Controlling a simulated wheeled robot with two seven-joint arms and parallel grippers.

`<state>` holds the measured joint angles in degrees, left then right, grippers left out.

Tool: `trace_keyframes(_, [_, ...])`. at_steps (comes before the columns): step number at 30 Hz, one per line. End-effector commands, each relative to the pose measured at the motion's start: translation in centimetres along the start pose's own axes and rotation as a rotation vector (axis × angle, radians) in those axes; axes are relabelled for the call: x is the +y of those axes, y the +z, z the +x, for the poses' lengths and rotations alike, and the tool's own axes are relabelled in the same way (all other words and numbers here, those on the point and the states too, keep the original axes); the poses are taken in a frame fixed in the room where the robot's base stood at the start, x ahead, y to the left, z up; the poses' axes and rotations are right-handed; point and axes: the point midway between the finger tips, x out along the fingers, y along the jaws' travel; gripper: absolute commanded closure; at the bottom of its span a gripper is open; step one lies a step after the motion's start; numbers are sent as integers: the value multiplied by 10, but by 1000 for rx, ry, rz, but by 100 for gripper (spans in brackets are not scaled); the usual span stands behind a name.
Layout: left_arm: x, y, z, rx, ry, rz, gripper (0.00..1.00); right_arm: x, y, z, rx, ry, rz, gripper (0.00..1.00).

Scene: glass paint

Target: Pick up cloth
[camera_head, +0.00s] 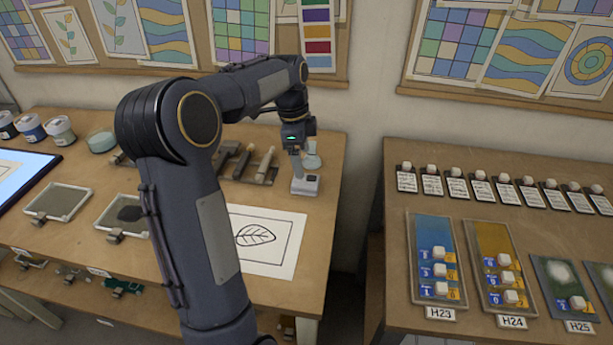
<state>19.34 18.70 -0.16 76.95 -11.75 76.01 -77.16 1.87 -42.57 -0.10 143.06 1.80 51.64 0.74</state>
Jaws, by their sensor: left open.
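I cannot make out a cloth for certain in this view. My left arm reaches up from the bottom and bends over the left table (324,170). My left gripper (297,160) points down near that table's right edge; it is open. A small pale grey block-like thing (306,185) lies right below the gripper; I cannot tell what it is or whether the fingers touch it. My arm hides part of the table. My right gripper is not in view.
A small glass vessel (312,161) stands close beside the gripper. A leaf drawing (285,258) lies in front, brushes or tools (264,162) behind. Jars (60,130) stand at the far left. A gap separates the right table (395,290), which bears sample panels (434,240).

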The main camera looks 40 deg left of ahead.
Motion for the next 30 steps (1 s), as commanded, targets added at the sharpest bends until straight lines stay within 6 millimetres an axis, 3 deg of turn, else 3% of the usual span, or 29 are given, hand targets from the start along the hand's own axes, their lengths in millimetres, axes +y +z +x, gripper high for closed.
trace_keyframes(4, [-9, 5, 11, -13, 13, 38, 20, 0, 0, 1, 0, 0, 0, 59])
trace_keyframes(21, [-9, 5, 81, -13, 13, 38, 20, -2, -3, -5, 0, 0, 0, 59])
trace_keyframes(30, [-9, 5, 84, -12, 10, 37, 23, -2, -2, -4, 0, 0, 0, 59])
